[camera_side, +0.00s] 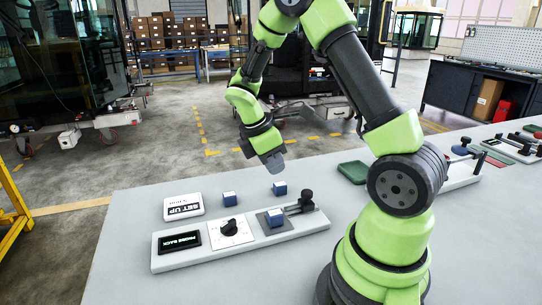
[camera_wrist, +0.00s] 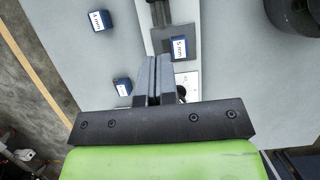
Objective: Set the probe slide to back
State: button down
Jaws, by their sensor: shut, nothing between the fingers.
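The long pale panel (camera_side: 170,262) lies on the bench at the front. Its probe slide, with a black upright knob (camera_side: 306,198) on a dark track, is at the right end. In the wrist view the dark slide (camera_wrist: 160,14) is at the top edge, only partly in frame. A display on the panel (camera_side: 179,242) reads "PROBE BACK". My gripper (camera_side: 277,164) is above and behind the panel, apart from the knob. In the wrist view the gripper (camera_wrist: 155,62) has its fingers together and empty.
A blue block (camera_side: 275,217) sits on the panel's grey pad, beside a dial (camera_side: 231,227). Two loose blue blocks (camera_side: 229,198) (camera_side: 280,188) and a "SET UP" card (camera_side: 184,207) are behind the panel. A green tray (camera_side: 353,172) is farther right.

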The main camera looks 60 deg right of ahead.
jog(key=shift+v, duration=1.05)
jog(key=shift+r, duration=0.1)
jog(key=s+a+r+m+t+y, duration=0.3)
jog(key=s+a+r+m+t, duration=0.2)
jog(key=a+r+m, duration=0.25)
jog(key=s+a+r+m+t+y, duration=0.2)
jog(key=s+a+r+m+t, duration=0.4)
jog(key=a, duration=0.3)
jog(key=w+d+f+n+g+h, duration=0.3)
jog(key=w+d+f+n+g, duration=0.1)
jog(key=w+d+n+g, duration=0.35)
jog(key=n+g+h, duration=0.2)
jog(key=n+g, duration=0.2)
jog(key=n, duration=0.2)
send_near(301, 202)
jog(key=shift+t, duration=0.25)
jog(key=f, duration=0.1)
jog(key=a+f, duration=0.1)
jog(key=w+a+f, duration=0.1)
jog(key=shift+f, duration=0.35)
jog(key=shift+s+d+f, duration=0.25)
jog(key=shift+s+d, duration=0.8)
jog(key=shift+d, duration=0.15)
jog(key=shift+s+d, duration=0.3)
jog(key=shift+d, duration=0.05)
